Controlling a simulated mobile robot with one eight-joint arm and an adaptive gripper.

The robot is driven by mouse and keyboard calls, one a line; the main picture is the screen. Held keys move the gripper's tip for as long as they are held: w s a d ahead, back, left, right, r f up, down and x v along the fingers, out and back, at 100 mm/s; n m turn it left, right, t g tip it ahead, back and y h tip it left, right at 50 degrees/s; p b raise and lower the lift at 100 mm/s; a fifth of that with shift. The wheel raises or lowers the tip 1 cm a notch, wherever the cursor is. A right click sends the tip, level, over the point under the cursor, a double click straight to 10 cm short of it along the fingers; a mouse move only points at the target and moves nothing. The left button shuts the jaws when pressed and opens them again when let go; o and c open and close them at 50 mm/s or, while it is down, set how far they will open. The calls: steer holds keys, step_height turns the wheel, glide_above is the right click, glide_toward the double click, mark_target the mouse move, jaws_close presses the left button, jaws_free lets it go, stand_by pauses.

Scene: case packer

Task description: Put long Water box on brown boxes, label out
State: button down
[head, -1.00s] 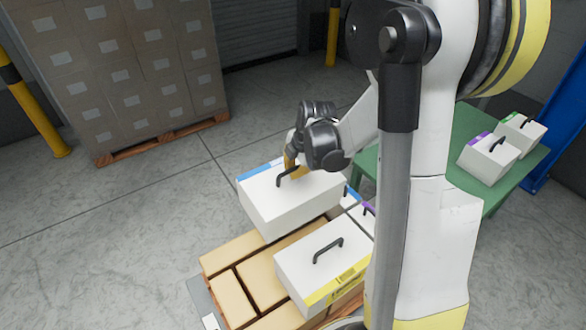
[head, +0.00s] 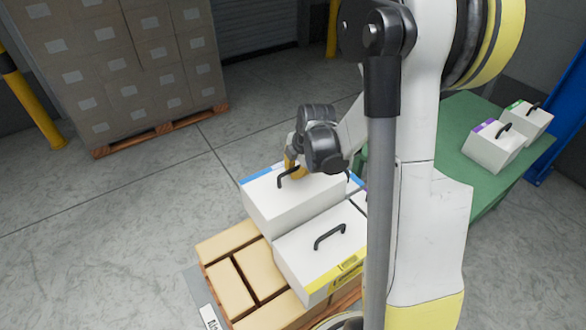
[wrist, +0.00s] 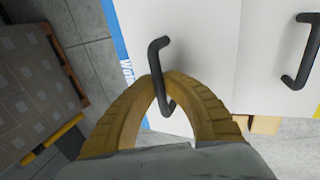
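The long white Water box (head: 268,212) has a black handle and a blue label strip along its far left edge. In the wrist view the strip shows part of the word "Water" on the box (wrist: 195,45). My gripper (head: 290,165) is above the box, its yellow fingers closed around the handle; the fingertips (wrist: 166,84) meet there. The box is upright at the back of the brown boxes (head: 228,285), beside a white box with a yellow label (head: 300,245). Whether its underside touches the brown boxes is hidden.
A green table (head: 485,185) at right bears white boxes with purple (head: 490,150) and green (head: 530,118) labels. Partly hidden boxes stand right of the Water box. A pallet of wrapped cartons (head: 130,75) stands back left. The floor at left is clear.

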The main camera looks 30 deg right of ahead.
mark_target(293, 187)
steer(key=shift+f+b, duration=2.7)
steer(key=shift+f, duration=1.35)
steer(key=c, duration=1.5)
jaws_free()
steer(key=shift+f, duration=0.1)
